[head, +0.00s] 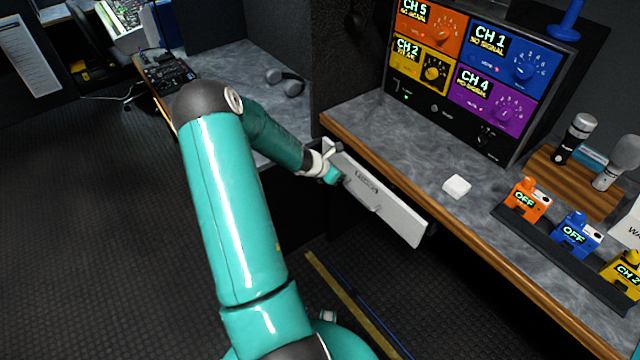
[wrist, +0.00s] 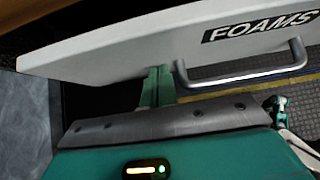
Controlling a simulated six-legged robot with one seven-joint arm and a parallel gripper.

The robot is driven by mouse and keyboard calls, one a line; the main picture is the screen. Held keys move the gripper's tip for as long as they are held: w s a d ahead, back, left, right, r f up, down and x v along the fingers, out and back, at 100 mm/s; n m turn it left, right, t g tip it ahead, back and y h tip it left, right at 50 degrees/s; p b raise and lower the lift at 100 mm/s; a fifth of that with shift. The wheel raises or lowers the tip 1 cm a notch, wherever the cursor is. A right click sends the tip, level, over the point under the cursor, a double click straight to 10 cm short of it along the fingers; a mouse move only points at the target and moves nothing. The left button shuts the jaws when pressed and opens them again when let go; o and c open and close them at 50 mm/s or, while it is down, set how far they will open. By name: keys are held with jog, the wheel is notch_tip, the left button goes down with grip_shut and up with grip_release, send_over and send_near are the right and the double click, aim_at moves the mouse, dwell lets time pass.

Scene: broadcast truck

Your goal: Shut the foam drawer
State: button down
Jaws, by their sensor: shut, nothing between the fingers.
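The foam drawer (head: 400,217) has a pale front panel under the desk's wooden edge in the head view. Its front seems to stand a little out from the desk, with a dark strip behind its right end. In the wrist view the drawer front (wrist: 130,52) spans the top, with a black FOAMS label and a grey bar handle (wrist: 250,76). My gripper (head: 336,177) is at the left part of the front, left of the handle. Its shut, empty fingers (wrist: 157,80) reach up to the panel's face; whether they touch cannot be told.
The desk above holds a monitor panel (head: 480,75), a white block (head: 456,187), microphones and a row of coloured switch boxes (head: 574,236). Another desk with headphones (head: 285,80) stands behind my arm. The carpeted floor in front of the drawer is clear, with a yellow stripe (head: 350,302).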

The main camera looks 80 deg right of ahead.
jog(key=s+d, duration=0.1)
jog(key=d, duration=0.1)
jog(key=s+d, duration=0.1)
jog(key=s, duration=0.1)
jog(key=shift+s+d, duration=0.2)
jog(key=shift+d, duration=0.15)
jog(key=shift+s+d+r, duration=0.1)
jog(key=shift+s+d, duration=0.1)
jog(key=shift+d, duration=0.05)
jog(key=shift+s, duration=0.2)
jog(key=shift+w, duration=0.1)
jog(key=shift+w+a, duration=0.25)
jog(key=shift+w, duration=0.15)
send_near(346, 165)
notch_tip(346, 165, down, 2)
jog(key=w+a, duration=0.1)
jog(key=shift+w, duration=0.25)
